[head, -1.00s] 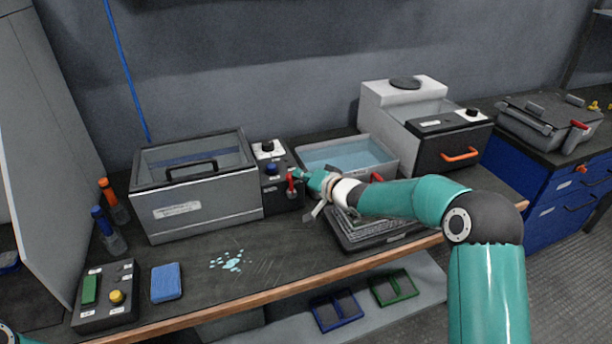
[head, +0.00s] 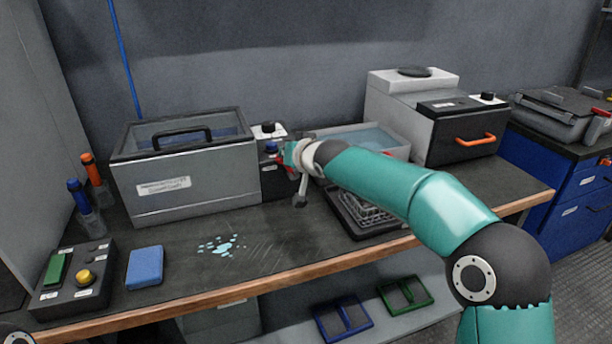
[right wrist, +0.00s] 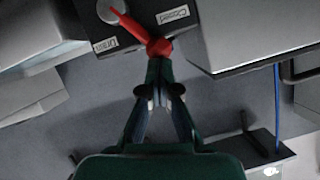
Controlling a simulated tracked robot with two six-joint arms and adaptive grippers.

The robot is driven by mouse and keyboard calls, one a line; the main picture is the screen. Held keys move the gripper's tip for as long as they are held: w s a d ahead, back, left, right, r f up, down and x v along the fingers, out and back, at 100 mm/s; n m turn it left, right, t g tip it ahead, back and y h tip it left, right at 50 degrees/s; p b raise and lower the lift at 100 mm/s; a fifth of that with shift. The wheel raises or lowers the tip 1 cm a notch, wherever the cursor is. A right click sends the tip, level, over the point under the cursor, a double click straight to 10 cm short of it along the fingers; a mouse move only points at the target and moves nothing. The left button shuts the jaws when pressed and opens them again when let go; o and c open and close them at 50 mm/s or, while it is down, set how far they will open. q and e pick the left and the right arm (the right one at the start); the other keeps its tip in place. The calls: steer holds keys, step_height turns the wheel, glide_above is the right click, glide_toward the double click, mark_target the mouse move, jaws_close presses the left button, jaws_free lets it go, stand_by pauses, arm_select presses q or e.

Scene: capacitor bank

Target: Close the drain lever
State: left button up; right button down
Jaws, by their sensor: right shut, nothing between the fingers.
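The red drain lever (right wrist: 133,29) shows in the right wrist view, running from a grey round pivot to a red knob. It lies between a label reading Drain (right wrist: 103,45) and a label reading Closed (right wrist: 172,14). My right gripper (right wrist: 157,64) is shut with nothing between its fingers. Its tips are right at the lever's knob; I cannot tell whether they touch. In the head view the right gripper (head: 287,156) is at the front of the small dark control box (head: 270,178), and the arm hides most of the lever. My left gripper is not in view.
A water tray (head: 397,143) and a dark tray with a rack (head: 370,212) are to the right. A blue sponge (head: 145,267) and a button box (head: 72,277) lie on the left of the bench.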

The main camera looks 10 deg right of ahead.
steer(key=a+n+b, duration=0.1)
steer(key=b, duration=0.1)
steer(key=a+f+h+b, duration=0.1)
steer(key=b, duration=0.1)
steer(key=shift+s+f+n+b, duration=0.15)
steer(key=shift+f+n+b, duration=0.1)
steer(key=shift+n+b, duration=0.15)
steer(key=a+f+n+h+b, duration=0.1)
steer(key=b, duration=0.1)
steer(key=a+f+n+h+b, duration=0.1)
steer(key=b, duration=0.2)
steer(key=shift+s+a+n+h, duration=0.15)
steer(key=shift+a+n+h, duration=0.15)
steer(key=shift+n, duration=0.1)
steer(key=shift+a+f+n+t+h+b, duration=0.25)
steer(key=shift+f+n+t+h+b, duration=0.15)
steer(key=shift+f+n+b, duration=0.2)
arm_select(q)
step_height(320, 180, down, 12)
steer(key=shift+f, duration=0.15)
arm_select(e)
steer(key=shift+r, duration=0.3)
steer(key=shift+d, duration=0.1)
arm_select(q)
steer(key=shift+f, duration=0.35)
arm_select(e)
steer(key=shift+d+f, duration=0.2)
steer(key=shift+d, duration=0.6)
